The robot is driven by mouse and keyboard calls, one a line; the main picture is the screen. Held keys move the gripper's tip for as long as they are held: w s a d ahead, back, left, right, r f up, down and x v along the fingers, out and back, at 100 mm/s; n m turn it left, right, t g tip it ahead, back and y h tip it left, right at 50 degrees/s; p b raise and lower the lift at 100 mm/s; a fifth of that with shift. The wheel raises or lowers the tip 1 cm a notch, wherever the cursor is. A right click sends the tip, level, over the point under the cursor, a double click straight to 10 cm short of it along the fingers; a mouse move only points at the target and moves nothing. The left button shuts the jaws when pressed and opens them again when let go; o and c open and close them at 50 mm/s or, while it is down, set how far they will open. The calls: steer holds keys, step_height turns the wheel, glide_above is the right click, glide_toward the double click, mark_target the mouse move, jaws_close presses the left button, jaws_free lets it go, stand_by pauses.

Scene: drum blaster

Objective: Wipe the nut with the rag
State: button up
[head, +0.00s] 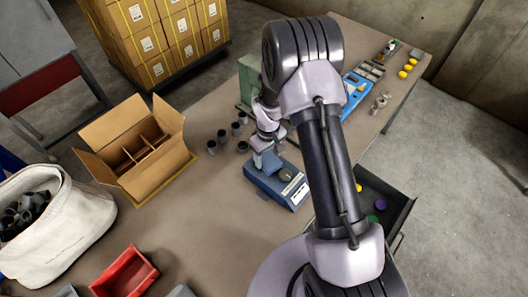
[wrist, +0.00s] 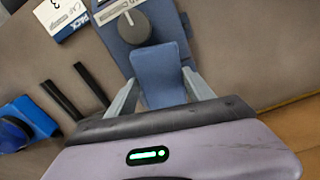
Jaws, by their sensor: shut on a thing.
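A blue rag (wrist: 160,72) hangs between the two fingers of my gripper (wrist: 160,95) in the wrist view, and the fingers are shut on it.
Several dark cups (head: 222,137) stand left of the device. An open cardboard box (head: 150,175), a white sack (head: 75,235) and a red bin (head: 124,272) are further left. An open drawer (head: 385,195) juts out at right. Bare table lies below the device.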

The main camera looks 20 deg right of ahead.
steer(key=shift+w+a+b, duration=0.15)
steer(key=shift+w+a, duration=0.15)
steer(key=shift+w, duration=0.35)
steer(key=shift+w+a+b, duration=0.2)
steer(key=shift+w+a, duration=0.05)
steer(key=shift+w, duration=0.4)
steer(key=shift+w+a+b, duration=0.15)
steer(key=shift+w+a, duration=0.15)
steer(key=shift+w, duration=0.35)
steer(key=shift+s+d, duration=0.3)
steer(key=shift+s, duration=0.35)
steer(key=shift+s+d, duration=0.25)
steer(key=shift+s, duration=0.45)
steer(key=shift+s+d, duration=0.3)
steer(key=shift+s, duration=0.35)
steer(key=shift+w+a+b, duration=0.15)
steer(key=shift+w+a, duration=0.15)
steer(key=shift+w, duration=0.4)
steer(key=shift+w+a+b, duration=0.15)
steer(key=shift+w+a, duration=0.1)
steer(key=shift+w, duration=0.4)
steer(key=shift+w+a+b, duration=0.15)
steer(key=shift+w+a, duration=0.15)
steer(key=shift+w, duration=0.4)
